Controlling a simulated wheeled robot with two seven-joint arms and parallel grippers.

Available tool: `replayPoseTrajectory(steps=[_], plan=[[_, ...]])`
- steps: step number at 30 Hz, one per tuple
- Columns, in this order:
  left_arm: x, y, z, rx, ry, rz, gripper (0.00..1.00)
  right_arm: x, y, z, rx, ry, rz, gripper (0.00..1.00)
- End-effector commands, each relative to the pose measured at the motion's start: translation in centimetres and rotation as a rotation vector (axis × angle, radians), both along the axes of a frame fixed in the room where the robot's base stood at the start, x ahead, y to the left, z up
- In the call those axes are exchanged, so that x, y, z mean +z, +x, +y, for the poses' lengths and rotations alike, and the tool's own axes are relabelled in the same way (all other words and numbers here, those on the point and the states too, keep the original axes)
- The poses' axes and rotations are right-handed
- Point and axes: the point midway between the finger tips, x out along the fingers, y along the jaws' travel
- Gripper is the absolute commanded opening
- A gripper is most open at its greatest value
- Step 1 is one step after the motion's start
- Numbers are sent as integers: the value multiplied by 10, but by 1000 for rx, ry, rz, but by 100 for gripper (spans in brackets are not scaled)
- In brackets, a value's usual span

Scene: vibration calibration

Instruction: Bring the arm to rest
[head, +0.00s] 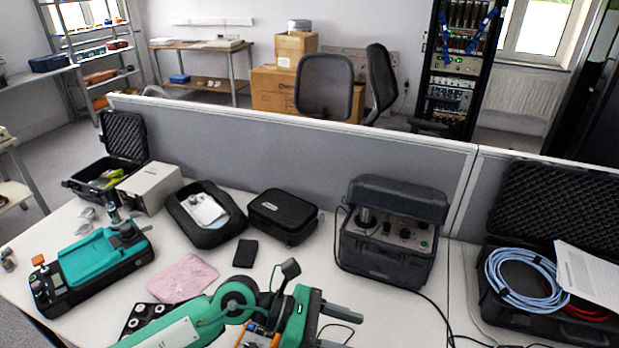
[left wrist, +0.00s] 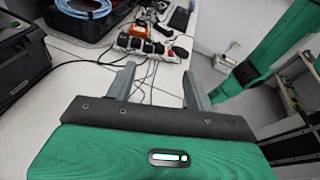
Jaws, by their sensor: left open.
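My left arm (head: 190,326) is green and comes in from the bottom left of the head view, low over the front of the table (head: 395,315). Its gripper (head: 352,330) is at the bottom middle, open and empty, pointing right; part of it is cut off by the picture edge. My right gripper is in neither view.
A black calibrator case (head: 390,235) stands behind and right of the gripper. A pink cloth (head: 183,277), a teal device (head: 92,262) and black cases (head: 283,214) lie to the left. A case with a blue cable (head: 522,282) is at right. A power strip (left wrist: 150,45) and cables lie beyond the fingers.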

Motion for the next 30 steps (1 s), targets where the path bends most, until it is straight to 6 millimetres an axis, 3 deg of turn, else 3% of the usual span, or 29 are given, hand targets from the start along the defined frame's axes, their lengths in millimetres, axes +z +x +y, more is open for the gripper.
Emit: replayPoseTrajectory(steps=[3,6,10,14,17,22,26,29,30], plan=[[49,1,-10,136,-276,217,54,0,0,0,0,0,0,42],[85,15,-2,261,-496,416,54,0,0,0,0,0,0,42],[114,42,28,437,-760,691,54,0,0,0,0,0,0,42],[118,73,72,625,-1002,977,54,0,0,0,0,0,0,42],[102,92,112,780,-1174,1203,54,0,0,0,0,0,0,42],[45,104,179,1064,-1434,1587,54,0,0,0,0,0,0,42],[-16,88,224,1306,-1600,1873,54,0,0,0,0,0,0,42],[-65,60,251,1510,-1704,2082,54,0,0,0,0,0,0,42],[-83,46,259,-1536,1676,-2083,54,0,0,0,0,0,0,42]])
